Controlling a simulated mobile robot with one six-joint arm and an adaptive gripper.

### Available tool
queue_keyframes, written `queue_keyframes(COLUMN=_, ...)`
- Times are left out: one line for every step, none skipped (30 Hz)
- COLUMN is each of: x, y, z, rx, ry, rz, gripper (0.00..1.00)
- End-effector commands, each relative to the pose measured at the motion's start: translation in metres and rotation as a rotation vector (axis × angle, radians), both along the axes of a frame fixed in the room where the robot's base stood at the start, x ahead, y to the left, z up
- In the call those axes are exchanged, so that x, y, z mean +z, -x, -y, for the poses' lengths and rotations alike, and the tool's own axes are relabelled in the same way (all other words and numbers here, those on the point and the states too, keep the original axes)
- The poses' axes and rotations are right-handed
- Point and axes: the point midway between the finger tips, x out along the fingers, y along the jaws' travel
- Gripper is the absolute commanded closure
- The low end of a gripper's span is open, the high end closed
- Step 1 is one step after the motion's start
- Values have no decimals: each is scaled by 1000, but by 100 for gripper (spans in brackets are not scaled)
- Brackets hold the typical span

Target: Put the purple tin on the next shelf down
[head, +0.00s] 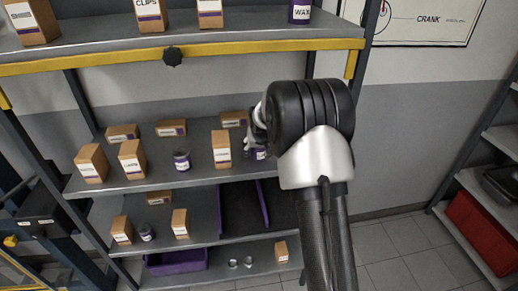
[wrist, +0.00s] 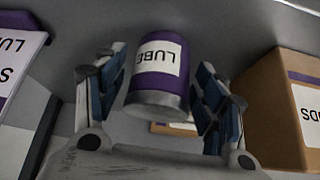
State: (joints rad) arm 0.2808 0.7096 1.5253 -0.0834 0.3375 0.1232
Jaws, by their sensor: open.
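A purple tin labelled LUBE (wrist: 158,72), with a white label and a grey metal end, is between the two fingers of my gripper (wrist: 163,88) in the wrist view. The fingers are open, with a visible gap to the tin on the right side. In the head view, part of a purple tin (head: 259,154) shows by my gripper (head: 250,143) on the second shelf (head: 205,176); my arm hides most of the gripper. Another purple-labelled tin (head: 182,161) stands further left on that shelf. The shelf below (head: 197,236) holds a dark tray with purple edges (head: 243,208).
Cardboard boxes (head: 221,150) stand on the second shelf, one close left of my gripper. A box (wrist: 285,105) is right of the fingers in the wrist view. The lower shelf has boxes (head: 180,223) and a small tin (head: 145,232). The upper shelf has a yellow beam (head: 230,48).

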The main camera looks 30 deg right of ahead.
Motion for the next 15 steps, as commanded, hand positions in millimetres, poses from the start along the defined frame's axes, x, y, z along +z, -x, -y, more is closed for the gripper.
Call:
queue_keyframes(x=0, y=0, z=0, rx=0, ry=0, rz=0, gripper=33)
queue_keyframes(x=0, y=0, z=0, rx=0, ry=0, rz=0, gripper=33)
queue_keyframes(x=0, y=0, z=0, rx=0, ry=0, rz=0, gripper=33)
queue_keyframes(x=0, y=0, z=0, rx=0, ry=0, rz=0, gripper=33)
queue_keyframes(x=0, y=0, z=0, rx=0, ry=0, rz=0, gripper=33)
queue_keyframes(x=0, y=0, z=0, rx=0, ry=0, rz=0, gripper=33)
queue_keyframes(x=0, y=0, z=0, rx=0, ry=0, rz=0, gripper=33)
queue_keyframes(x=0, y=0, z=0, rx=0, ry=0, rz=0, gripper=33)
queue_keyframes(x=1, y=0, z=0, rx=0, ry=0, rz=0, gripper=33)
queue_keyframes(x=3, y=0, z=0, rx=0, ry=0, rz=0, gripper=33)
queue_keyframes(x=4, y=0, z=0, rx=0, ry=0, rz=1, gripper=33)
queue_keyframes(x=8, y=0, z=0, rx=0, ry=0, rz=1, gripper=33)
queue_keyframes(x=11, y=2, z=-1, rx=0, ry=1, rz=3, gripper=33)
queue_keyframes(x=15, y=5, z=-2, rx=0, ry=1, rz=3, gripper=33)
queue_keyframes(x=21, y=8, z=-3, rx=0, ry=1, rz=4, gripper=33)
